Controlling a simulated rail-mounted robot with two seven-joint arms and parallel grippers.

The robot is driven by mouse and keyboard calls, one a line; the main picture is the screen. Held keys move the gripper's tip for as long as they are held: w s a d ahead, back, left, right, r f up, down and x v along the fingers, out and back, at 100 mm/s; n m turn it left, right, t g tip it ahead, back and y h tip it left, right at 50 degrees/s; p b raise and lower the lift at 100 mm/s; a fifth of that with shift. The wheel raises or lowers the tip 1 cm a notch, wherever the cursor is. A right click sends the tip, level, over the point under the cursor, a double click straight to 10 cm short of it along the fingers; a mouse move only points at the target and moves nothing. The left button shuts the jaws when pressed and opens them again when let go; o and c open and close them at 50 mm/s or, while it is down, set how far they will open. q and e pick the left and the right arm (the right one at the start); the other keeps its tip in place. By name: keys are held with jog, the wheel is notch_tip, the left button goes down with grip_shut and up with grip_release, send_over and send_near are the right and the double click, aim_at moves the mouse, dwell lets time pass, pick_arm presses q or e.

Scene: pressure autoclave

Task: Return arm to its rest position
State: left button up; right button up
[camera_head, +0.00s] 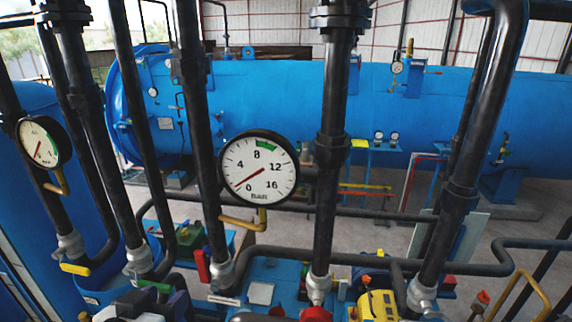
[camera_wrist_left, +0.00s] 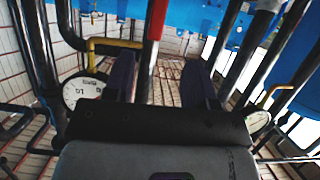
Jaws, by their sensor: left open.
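My left gripper (camera_head: 160,298) shows at the bottom left edge of the head view, low among the black pipes and partly cut off by the frame. In the left wrist view its two dark purple fingers (camera_wrist_left: 160,75) stand apart. The gap between them is empty, with a wall and pipes visible beyond. A red bar (camera_wrist_left: 156,20) shows above the gap in that view; I cannot tell how far it is from the fingers. My right gripper is in neither view.
Black vertical pipes (camera_head: 331,150) stand close in front. A large dial gauge (camera_head: 259,168) and a smaller gauge (camera_head: 42,142) hang among them. A red handle (camera_head: 202,265) and yellow part (camera_head: 378,304) sit low. A blue autoclave (camera_head: 270,100) lies behind, with open floor before it.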

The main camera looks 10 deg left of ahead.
pick_arm(q)
jog(key=s+d+f+m+g, duration=0.1)
jog(key=s+d+f+g, duration=0.15)
jog(key=f, duration=0.75)
jog(key=s+d+f+g, duration=0.1)
jog(key=s+f, duration=0.2)
jog(key=f, duration=0.7)
jog(key=s+f+m+g, duration=0.1)
jog(key=s+f+g, duration=0.5)
jog(key=s+f, duration=0.9)
jog(key=s, duration=0.4)
jog(key=shift+a+f, duration=0.2)
jog(key=shift+f, duration=0.2)
jog(key=shift+s+g, duration=0.1)
jog(key=shift+g, duration=0.15)
